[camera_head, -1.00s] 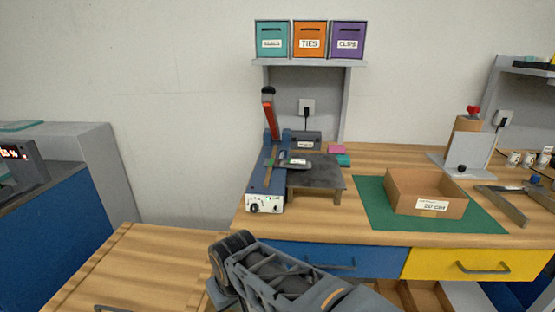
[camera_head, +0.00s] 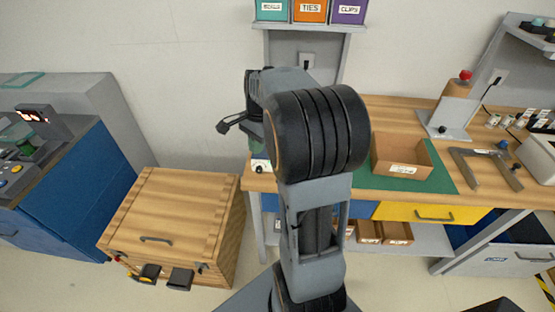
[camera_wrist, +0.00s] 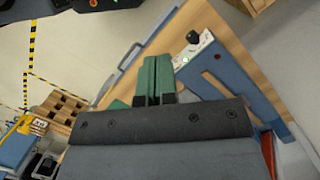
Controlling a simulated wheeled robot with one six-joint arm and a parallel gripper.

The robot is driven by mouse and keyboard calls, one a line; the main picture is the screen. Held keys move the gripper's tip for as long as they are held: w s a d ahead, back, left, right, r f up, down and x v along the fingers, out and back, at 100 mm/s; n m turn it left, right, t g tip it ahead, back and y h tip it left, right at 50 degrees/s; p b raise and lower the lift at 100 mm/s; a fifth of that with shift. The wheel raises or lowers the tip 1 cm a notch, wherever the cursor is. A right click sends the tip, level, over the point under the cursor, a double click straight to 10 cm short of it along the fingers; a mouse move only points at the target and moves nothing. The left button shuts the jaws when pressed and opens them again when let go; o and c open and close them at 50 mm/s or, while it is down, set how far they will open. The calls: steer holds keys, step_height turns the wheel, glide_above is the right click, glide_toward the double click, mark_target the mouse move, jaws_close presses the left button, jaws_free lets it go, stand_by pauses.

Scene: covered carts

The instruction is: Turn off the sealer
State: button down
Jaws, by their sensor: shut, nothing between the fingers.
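The sealer is mostly hidden behind my arm in the head view; only part of its white front panel (camera_head: 260,166) shows. In the wrist view the blue sealer body (camera_wrist: 238,88) lies to the right of my gripper, with its white control panel (camera_wrist: 198,55) near the fingertips. A black knob (camera_wrist: 192,37) sits on that panel, and a small light button is beside it. A red part, likely the lever, shows at the lower right. My gripper (camera_wrist: 157,62) has green fingers pressed together and empty. It appears apart from the panel, though depth is hard to judge.
A cardboard box (camera_head: 402,170) stands on the green mat (camera_head: 440,181) right of my arm. Labelled bins sit on the shelf (camera_head: 308,26) above the bench.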

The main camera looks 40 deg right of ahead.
steer(key=d+f+m, duration=0.1)
steer(key=d+m, duration=0.2)
steer(key=d, duration=0.1)
steer(key=w+d+f+m+y, duration=0.1)
steer(key=d+f+m, duration=0.1)
steer(key=d+m, duration=0.1)
steer(key=w+d+f+m+y, duration=0.1)
steer(key=d+m, duration=0.2)
steer(key=d, duration=0.1)
steer(key=shift+d+f+m+g, duration=0.2)
steer(key=shift+d+m+g, duration=0.1)
steer(key=shift+d+g, duration=0.1)
steer(key=shift+d+f+m+y, duration=0.2)
steer(key=shift+d+m+y, duration=0.1)
steer(key=shift+m, duration=0.1)
steer(key=p+x, duration=0.1)
steer(key=x, duration=0.9)
